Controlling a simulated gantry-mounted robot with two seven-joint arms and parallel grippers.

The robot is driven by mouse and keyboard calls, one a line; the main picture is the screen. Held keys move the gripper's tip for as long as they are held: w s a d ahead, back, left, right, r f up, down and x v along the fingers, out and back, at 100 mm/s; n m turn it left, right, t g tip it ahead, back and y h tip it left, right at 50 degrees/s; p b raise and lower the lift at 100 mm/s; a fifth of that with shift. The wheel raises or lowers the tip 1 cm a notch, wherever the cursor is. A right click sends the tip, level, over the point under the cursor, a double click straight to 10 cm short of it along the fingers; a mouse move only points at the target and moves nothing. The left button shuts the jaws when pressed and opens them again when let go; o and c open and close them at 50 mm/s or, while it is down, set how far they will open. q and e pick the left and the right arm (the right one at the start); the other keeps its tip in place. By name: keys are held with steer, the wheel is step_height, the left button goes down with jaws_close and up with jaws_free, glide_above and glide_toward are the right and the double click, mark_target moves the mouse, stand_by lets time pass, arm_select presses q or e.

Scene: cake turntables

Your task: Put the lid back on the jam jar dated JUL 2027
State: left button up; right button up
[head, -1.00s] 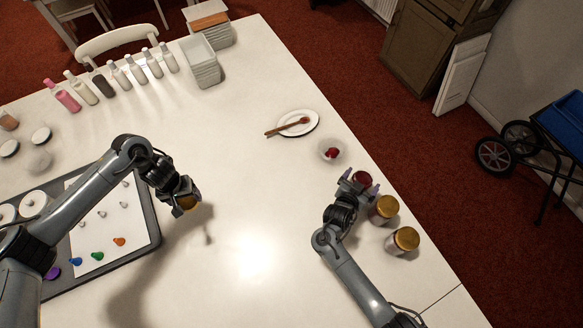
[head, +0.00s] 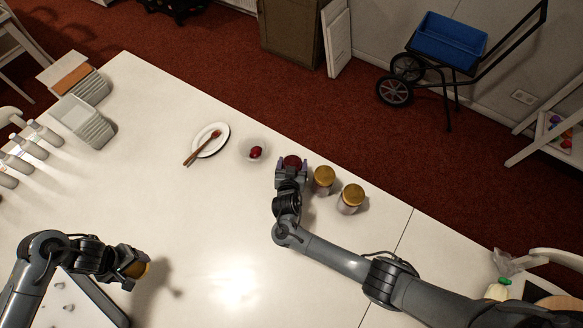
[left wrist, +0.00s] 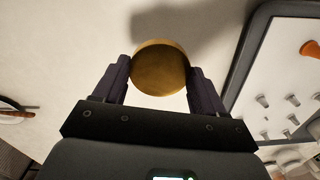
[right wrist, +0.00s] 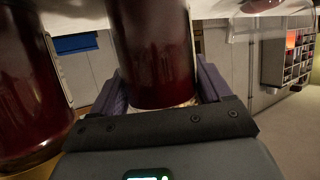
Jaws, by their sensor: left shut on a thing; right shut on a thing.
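A round gold lid (left wrist: 160,70) is between the fingers of my left gripper (head: 138,262), which is shut on it above the table, far from the jars. My right gripper (head: 291,170) is shut on an open jar of dark red jam (head: 291,161), standing at the table's right side. That jar's dark glass body fills the middle of the right wrist view (right wrist: 153,50). Two other jars with gold lids on, a nearer one (head: 351,197) and a middle one (head: 324,178), stand just right of it. No date label is readable in any view.
A white plate with a brown utensil (head: 220,130) and a small bowl with something red (head: 254,153) lie left of the held jar. Grey bins (head: 88,120) and bottles (head: 25,145) are at the far left. The table's middle is clear.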

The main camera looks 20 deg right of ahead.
steer(key=shift+r, duration=0.15)
arm_select(q)
steer(key=shift+r, duration=0.25)
arm_select(e)
steer(key=shift+r, duration=0.6)
arm_select(q)
steer(key=shift+r+p, duration=0.9)
steer(key=shift+p, duration=0.3)
arm_select(e)
step_height(320, 180, up, 9)
steer(key=shift+f, duration=0.15)
